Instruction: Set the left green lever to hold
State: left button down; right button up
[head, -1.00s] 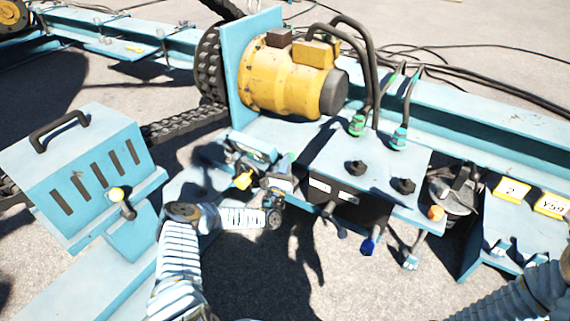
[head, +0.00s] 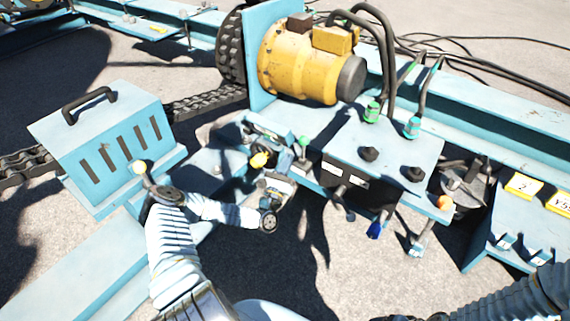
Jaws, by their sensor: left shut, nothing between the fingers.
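A short green-tipped lever (head: 302,145) stands at the left end of the blue bench, left of the dark valve block (head: 345,178); I take it as the left green lever. Its lower part is hard to make out behind my gripper. My left gripper (head: 274,180) is shut and empty. It is just left of and in front of the lever in the picture, with a small gap showing. I cannot read the lever's setting. My right gripper is not in view; only part of my right arm shows at the bottom right.
The yellow motor (head: 300,65) and hoses stand behind. A slotted blue box (head: 120,150) is at left.

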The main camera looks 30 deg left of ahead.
pick_arm(q)
jog(key=shift+s+d+r, duration=0.1)
jog(key=shift+s+r, duration=0.1)
jog(key=shift+s, duration=0.8)
